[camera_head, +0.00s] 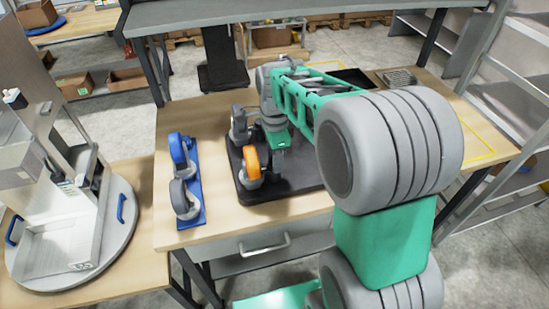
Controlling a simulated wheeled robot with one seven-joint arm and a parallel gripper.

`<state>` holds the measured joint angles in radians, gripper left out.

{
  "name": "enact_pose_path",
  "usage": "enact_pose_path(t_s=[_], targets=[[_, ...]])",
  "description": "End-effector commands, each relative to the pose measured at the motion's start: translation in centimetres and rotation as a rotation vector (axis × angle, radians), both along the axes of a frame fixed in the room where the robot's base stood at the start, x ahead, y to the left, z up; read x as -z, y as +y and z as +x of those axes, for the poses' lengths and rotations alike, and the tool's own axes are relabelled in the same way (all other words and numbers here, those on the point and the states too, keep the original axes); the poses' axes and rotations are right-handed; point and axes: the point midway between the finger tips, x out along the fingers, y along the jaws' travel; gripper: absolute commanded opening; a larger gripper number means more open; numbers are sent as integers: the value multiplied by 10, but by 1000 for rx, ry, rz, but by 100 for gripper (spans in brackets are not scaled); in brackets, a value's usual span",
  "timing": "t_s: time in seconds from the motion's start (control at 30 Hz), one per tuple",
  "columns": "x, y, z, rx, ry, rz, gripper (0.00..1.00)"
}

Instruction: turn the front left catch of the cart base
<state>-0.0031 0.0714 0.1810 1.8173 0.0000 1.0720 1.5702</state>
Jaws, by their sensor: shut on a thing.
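The cart base (285,192) is a dark flat plate lying on the wooden workbench, with casters standing wheel-up on it. At its front left corner stands a caster with an orange wheel (251,161) and a grey housing. A grey caster (239,124) stands behind it at the back left. My gripper (272,156) points down just right of the orange-wheeled caster. It is shut at that caster's catch. The catch and the fingertips are too small and partly covered to see clearly. My arm hides the right part of the cart base.
A blue rail (193,208) with a blue-wheeled and a grey-wheeled caster lies left of the cart base. A round turntable (105,257) with a metal stand is at the far left. A dark tray (353,78) sits at the bench's back. Bare bench (215,110) shows around the base.

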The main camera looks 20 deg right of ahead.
Motion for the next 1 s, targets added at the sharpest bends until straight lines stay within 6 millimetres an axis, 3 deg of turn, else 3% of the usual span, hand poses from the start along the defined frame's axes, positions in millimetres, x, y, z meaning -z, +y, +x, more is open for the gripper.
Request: enact_pose_path(t_s=[0.37,1.0], targets=[[0,0,0,-129,0,0,0],[0,0,0,-707,-2,-1,0]])
